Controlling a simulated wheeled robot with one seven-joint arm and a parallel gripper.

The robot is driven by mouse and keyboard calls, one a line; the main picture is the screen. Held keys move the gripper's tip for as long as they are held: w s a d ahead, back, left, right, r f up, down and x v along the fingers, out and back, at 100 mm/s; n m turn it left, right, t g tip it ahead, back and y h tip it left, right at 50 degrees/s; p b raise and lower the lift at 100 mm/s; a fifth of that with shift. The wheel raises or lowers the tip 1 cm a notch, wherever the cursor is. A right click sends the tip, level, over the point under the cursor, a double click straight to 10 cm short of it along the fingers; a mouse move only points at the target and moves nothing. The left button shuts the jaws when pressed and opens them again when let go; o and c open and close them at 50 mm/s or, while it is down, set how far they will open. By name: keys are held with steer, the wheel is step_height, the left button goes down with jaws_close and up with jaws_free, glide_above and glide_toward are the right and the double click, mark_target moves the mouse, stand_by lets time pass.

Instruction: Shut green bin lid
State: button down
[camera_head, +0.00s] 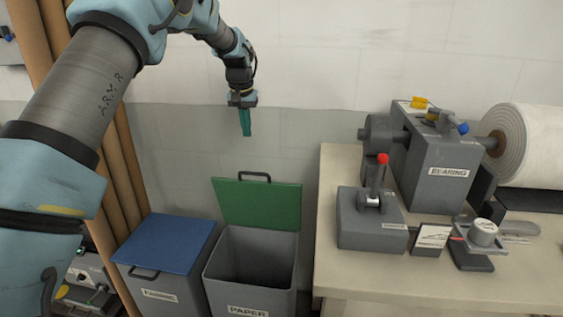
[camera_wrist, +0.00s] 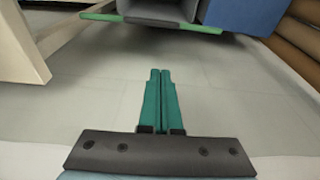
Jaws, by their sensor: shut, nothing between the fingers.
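The green lid (camera_head: 257,203) stands raised at the back of a grey bin labelled PAPER (camera_head: 250,289), whose top is open. A dark handle (camera_head: 254,177) is on the lid's upper edge. In the wrist view the green lid (camera_wrist: 184,24) shows as a thin edge at the top, with its dark handle beside it. My gripper (camera_head: 246,133) hangs above and a little left of the lid, pointing down and apart from it. Its teal fingers are shut together and empty, as the wrist view also shows (camera_wrist: 160,72).
A bin with a shut blue lid (camera_head: 168,244) stands just left. A workbench (camera_head: 340,190) on the right carries a grey bearing machine (camera_head: 437,170), a red-knobbed lever box (camera_head: 370,228) and a white roll (camera_head: 530,145). Brown tubes (camera_head: 125,160) lean at the left. A wall lies behind.

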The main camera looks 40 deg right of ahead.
steer(key=shift+s+d+f+p, duration=0.1)
steer(key=shift+s+f+p, duration=0.5)
steer(key=shift+f, duration=1.3)
steer(key=shift+s+d+f+p, duration=0.15)
steer(key=shift+f+p, duration=0.8)
steer(key=shift+f, duration=1)
steer(key=shift+s+d+f+p, duration=0.1)
steer(key=shift+s+f+p, duration=0.15)
steer(key=shift+f+p, duration=1.1)
steer(key=shift+f+b, duration=0.55)
steer(key=shift+b, duration=0.05)
